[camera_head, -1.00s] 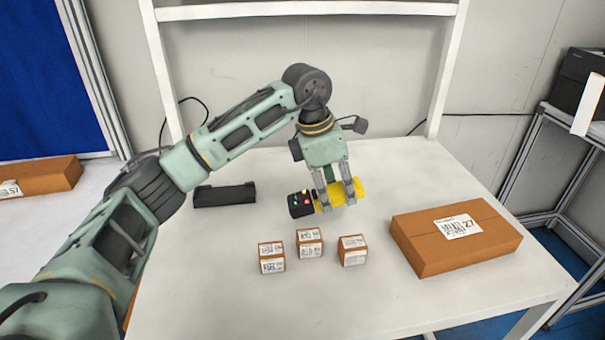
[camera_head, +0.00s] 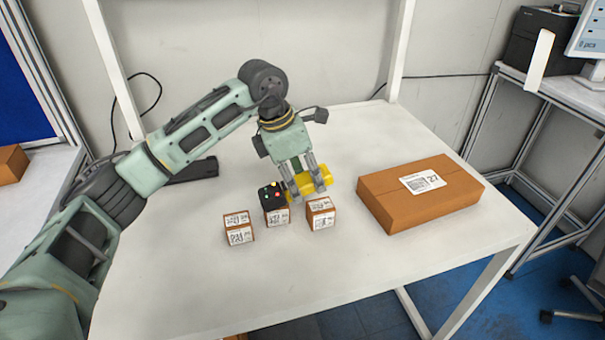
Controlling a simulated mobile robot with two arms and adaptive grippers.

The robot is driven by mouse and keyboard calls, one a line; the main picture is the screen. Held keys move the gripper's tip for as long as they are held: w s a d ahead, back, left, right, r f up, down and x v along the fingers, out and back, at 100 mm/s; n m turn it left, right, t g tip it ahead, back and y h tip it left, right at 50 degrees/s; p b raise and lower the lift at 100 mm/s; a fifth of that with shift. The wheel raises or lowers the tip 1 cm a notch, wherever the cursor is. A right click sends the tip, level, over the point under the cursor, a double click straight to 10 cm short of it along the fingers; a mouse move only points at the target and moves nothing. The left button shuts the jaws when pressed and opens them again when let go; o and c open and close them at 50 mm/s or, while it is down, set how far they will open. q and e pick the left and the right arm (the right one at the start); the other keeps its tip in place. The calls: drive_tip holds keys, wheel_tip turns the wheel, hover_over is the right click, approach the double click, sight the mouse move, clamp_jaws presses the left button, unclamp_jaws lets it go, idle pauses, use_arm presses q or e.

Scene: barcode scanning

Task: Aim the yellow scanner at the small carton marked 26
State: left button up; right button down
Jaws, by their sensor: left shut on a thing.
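The yellow scanner (camera_head: 269,197) has a black head with small coloured buttons. My left gripper (camera_head: 307,190) is shut on its yellow body. The scanner lies roughly level, its black head pointing left and overlapping the top of the middle small carton (camera_head: 278,217) in the picture. I cannot tell whether they touch. The left small carton (camera_head: 239,236) and the right small carton (camera_head: 321,221) stand on either side, with white labels. The printing on the small labels is too small to read, so I cannot tell which is 26. My right gripper is not in view.
A large brown box (camera_head: 405,207) marked 27 lies on the right of the white table (camera_head: 240,290). A black holder (camera_head: 195,172) lies behind my left arm. The table front is clear. A printer (camera_head: 540,42) stands on a side table at the right.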

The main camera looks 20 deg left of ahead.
sight(302, 179)
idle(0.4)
use_arm(q)
wheel_tip(302, 179, up, 12)
drive_tip(key=p, duration=0.7)
